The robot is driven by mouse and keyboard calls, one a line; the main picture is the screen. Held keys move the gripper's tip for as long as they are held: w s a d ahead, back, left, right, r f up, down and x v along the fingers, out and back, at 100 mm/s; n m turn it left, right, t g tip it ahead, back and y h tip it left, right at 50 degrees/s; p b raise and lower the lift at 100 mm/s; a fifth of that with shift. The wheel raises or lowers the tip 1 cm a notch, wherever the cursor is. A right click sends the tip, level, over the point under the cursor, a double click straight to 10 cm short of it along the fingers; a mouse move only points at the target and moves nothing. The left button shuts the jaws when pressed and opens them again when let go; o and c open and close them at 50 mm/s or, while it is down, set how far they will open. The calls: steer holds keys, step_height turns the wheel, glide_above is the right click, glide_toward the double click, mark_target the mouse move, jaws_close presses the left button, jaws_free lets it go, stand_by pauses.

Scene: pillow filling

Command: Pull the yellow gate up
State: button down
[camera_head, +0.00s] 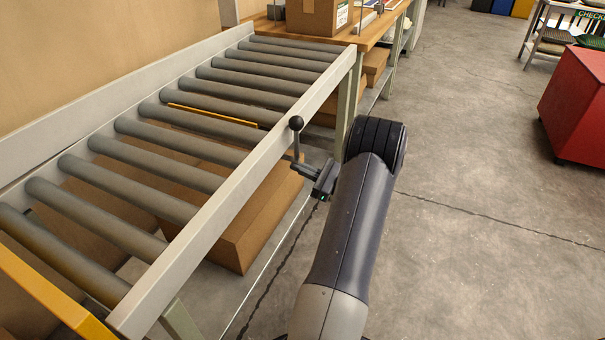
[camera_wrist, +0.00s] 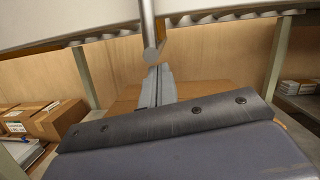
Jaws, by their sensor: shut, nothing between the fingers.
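The yellow gate (camera_head: 212,115) shows as a thin yellow strip lying low between two rollers of the conveyor. A grey lever with a black ball knob (camera_head: 296,123) stands upright at the conveyor's near side rail. My gripper (camera_head: 302,167) is just outside the rail, at the lower end of the lever. In the wrist view the shut fingers (camera_wrist: 160,70) sit right below the round lower end of the lever rod (camera_wrist: 148,32). I cannot tell whether they touch it. Nothing shows between the fingers.
The roller conveyor's side rail (camera_head: 225,200) runs beside my arm. Cardboard boxes (camera_head: 255,225) lie beneath it. A yellow bar (camera_head: 50,293) crosses the conveyor's near end. A wooden bench with a box (camera_head: 312,15) stands beyond. A red cabinet (camera_head: 580,105) is at the right; the floor between is clear.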

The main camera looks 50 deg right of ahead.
mark_target(298, 158)
steer(key=shift+r, duration=0.1)
steer(key=shift+r+p, duration=1.25)
steer(key=shift+r, duration=0.3)
steer(key=shift+f, duration=0.15)
